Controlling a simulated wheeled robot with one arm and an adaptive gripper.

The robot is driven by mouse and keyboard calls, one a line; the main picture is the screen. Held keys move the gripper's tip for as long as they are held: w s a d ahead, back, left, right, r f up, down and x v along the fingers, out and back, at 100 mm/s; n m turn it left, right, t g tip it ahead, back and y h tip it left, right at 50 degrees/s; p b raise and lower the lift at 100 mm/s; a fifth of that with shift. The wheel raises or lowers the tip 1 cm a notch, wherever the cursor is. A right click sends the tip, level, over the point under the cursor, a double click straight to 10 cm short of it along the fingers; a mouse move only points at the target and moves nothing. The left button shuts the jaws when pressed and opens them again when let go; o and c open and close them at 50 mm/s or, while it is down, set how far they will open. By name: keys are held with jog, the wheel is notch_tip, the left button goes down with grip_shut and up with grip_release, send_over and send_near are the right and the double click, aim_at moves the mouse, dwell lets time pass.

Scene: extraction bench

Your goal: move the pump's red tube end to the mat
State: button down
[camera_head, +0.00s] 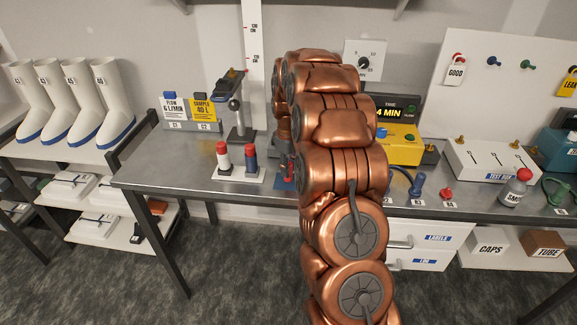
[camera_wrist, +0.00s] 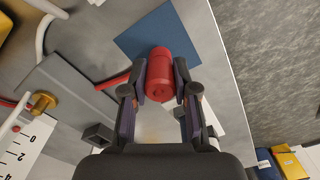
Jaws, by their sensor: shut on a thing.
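The red tube end (camera_wrist: 160,78) is a short red cylinder held between the two fingers of my gripper (camera_wrist: 161,92) in the wrist view. A thin red tube shows at its left side. The blue mat (camera_wrist: 148,36) lies on the grey bench beyond the fingertips, and the red end overlaps its near edge in the picture. I cannot tell whether they touch.
A brass fitting (camera_wrist: 43,101) is near the gripper's left. The bench's left front is clear.

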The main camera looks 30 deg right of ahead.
jog(key=shift+f+b, duration=0.3)
jog(key=shift+f, duration=0.15)
jog(key=c, duration=0.8)
grip_release()
notch_tip(320, 180, up, 12)
dwell(0.4)
